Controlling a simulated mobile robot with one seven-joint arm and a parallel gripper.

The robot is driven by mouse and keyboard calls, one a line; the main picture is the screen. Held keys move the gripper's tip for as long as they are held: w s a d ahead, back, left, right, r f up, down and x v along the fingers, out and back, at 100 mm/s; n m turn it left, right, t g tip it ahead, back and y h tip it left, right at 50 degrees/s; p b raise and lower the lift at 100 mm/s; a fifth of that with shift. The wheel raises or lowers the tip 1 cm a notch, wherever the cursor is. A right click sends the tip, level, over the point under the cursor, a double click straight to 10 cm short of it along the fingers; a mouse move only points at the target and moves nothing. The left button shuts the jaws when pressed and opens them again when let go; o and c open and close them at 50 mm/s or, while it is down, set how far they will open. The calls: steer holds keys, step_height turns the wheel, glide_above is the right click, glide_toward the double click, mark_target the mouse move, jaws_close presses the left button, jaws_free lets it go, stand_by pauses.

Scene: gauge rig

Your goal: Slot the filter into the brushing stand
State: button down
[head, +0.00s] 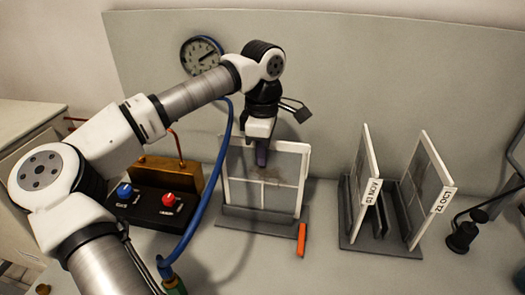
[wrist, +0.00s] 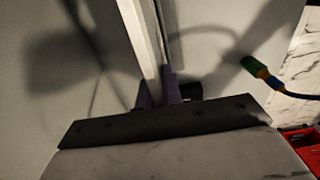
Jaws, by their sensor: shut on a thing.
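The filter (head: 236,180) is a white-framed grey panel, upright at the middle of the bench in the head view. My gripper (head: 262,155) is shut on its upper edge with purple fingertips. In the wrist view the filter's white edge (wrist: 140,40) runs up between the fingertips (wrist: 158,92). The brushing stand appears to be the low grey base (head: 255,222) under the filter, with an orange piece (head: 301,240) at its right end. The filter's lower edge meets the stand; I cannot tell whether it sits fully in the slot.
A black control box (head: 150,208) with blue and red knobs stands at left. A blue hose (head: 215,190) passes left of the filter. A gauge (head: 201,55) is behind.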

steer(key=c, duration=1.5)
jaws_free()
steer(key=shift+r, duration=0.1)
step_height(320, 180, up, 14)
steer(key=b, duration=0.1)
steer(key=shift+f, duration=0.2)
